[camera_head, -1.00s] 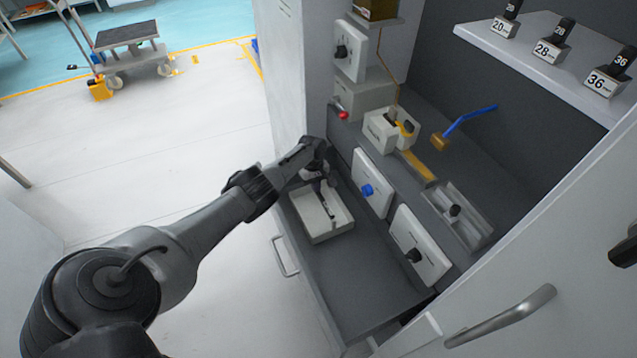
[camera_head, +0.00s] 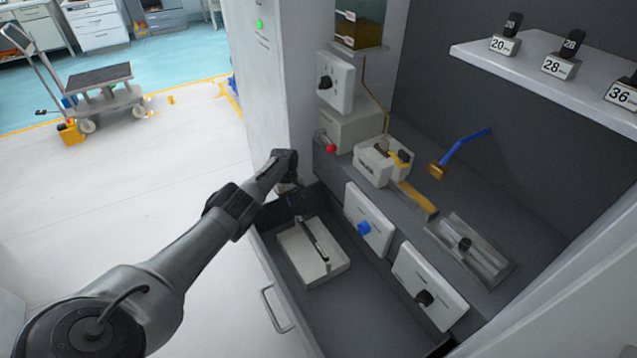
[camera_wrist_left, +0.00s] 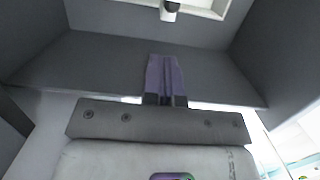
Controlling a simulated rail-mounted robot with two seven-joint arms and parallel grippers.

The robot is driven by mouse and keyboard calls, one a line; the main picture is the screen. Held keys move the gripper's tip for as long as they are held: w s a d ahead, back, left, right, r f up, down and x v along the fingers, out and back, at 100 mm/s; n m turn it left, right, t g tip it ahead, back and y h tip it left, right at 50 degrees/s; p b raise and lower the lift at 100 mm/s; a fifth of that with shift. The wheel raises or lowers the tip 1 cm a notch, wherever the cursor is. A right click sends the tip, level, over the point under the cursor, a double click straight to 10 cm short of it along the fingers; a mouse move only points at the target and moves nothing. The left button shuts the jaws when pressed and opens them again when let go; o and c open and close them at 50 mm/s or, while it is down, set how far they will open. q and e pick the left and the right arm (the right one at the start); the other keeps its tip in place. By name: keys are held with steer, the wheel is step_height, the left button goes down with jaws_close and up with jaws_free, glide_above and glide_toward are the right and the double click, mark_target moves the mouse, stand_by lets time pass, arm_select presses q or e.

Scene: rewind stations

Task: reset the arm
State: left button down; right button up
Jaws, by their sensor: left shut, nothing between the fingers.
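My left arm comes in from the left. My left gripper (camera_head: 295,201) hangs at the left rear end of the open drawer (camera_head: 352,318), above the drawer floor, beyond a white tray (camera_head: 309,276). It is small and dark in the head view. In the left wrist view the purple fingers (camera_wrist_left: 165,78) are together with nothing between them, over the grey drawer interior. The white tray, holding a dark-and-silver bar-shaped tool (camera_head: 314,240), sits in the drawer; part of it shows at the top of the wrist view (camera_wrist_left: 205,9). My right gripper is not in view.
White panels with a blue knob (camera_head: 364,228) and a black knob (camera_head: 424,298) stand along the drawer's right. Behind are a white block fixture (camera_head: 372,168), a blue lever (camera_head: 468,143) and a shelf (camera_head: 540,84) with numbered blocks. The drawer's front half is clear.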

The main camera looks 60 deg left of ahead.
arm_select(q)
steer(key=s+d+r+m+y+p, duration=0.1)
steer(key=s+d+r+m+p, duration=0.1)
steer(key=d+r+m+p, duration=0.5)
steer(key=s+d+r+m+y+p, duration=0.1)
steer(key=s+d+r+m+p, duration=0.2)
steer(key=d+p, duration=0.8)
steer(key=s+d+r+m+y+p, duration=0.1)
steer(key=s+d+r+m+p, duration=0.1)
steer(key=d+r+m+p, duration=0.5)
steer(key=s+d+r+m+t+p, duration=0.1)
steer(key=s+d+r+p, duration=0.6)
steer(key=r, duration=0.4)
steer(key=s+d+r+t+h+p, duration=0.1)
steer(key=s+d+r+t+p, duration=0.1)
steer(key=s+d+r+p, duration=0.7)
steer(key=s+d+r+m+t+p, duration=0.1)
steer(key=s+d+r+p, duration=0.45)
steer(key=r, duration=0.85)
step_height(320, 180, down, 70)
steer(key=w+a+b, duration=0.1)
steer(key=a+b, duration=0.1)
steer(key=b, duration=6.5)
steer(key=shift+w+r+b, duration=0.15)
steer(key=shift+w+b, duration=0.25)
